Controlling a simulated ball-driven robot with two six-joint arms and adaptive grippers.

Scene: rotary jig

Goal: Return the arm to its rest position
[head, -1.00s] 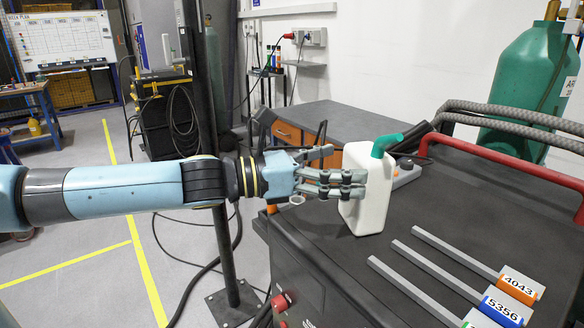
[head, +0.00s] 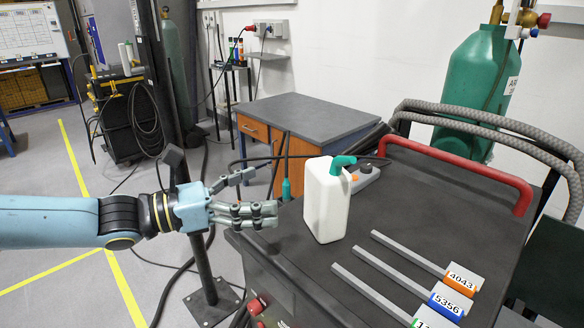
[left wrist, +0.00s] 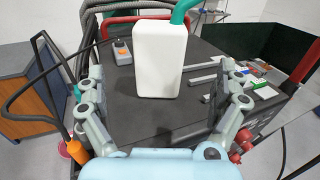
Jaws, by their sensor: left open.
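My left gripper (head: 272,213) is open and empty in the head view, just left of the white bottle (head: 326,205). The bottle stands upright on the dark top of the machine cart, with a teal nozzle (head: 342,162), and a gap shows between it and my fingers. In the left wrist view my left gripper (left wrist: 165,103) has its fingers spread wide, with the white bottle (left wrist: 159,60) standing beyond them. My right gripper is in neither view.
Grey bars with number tags (head: 461,277) lie on the cart top right of the bottle. A red rail (head: 460,170) and grey hoses edge the cart's back. A green gas cylinder (head: 470,85) and a grey-topped cabinet (head: 310,118) stand behind. A dark post (head: 200,255) stands near my left arm.

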